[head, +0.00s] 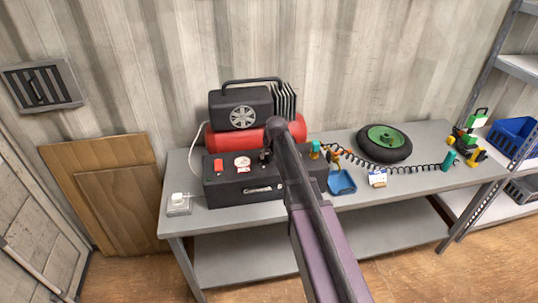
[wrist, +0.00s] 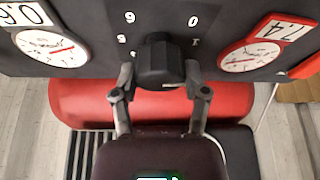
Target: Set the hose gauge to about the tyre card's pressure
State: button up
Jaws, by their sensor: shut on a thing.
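My gripper (wrist: 160,77) is shut on the black regulator knob (wrist: 158,58), with one finger on each side of it. The knob sits on the dark control panel (head: 228,190) among printed digits. In the wrist view, a white-framed gauge (wrist: 52,48) is on the left and a red-framed gauge (wrist: 250,56) on the right. In the head view my arm hides the white-framed gauge; the red-framed gauge (head: 242,164) shows. The small tyre card (head: 377,177) lies before the tyre (head: 385,143), too small to read.
The compressor's red tank (head: 225,140) and black motor (head: 240,108) stand behind the panel. A red switch (head: 218,165) is at its left.

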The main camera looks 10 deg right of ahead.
jog(key=m+h, duration=0.2)
jog(key=m, duration=0.4)
jog(key=shift+g, duration=0.3)
dwell(0.3)
jog(key=o, duration=1.1)
jog(key=shift+o, duration=0.2)
jog(key=shift+h, duration=0.3)
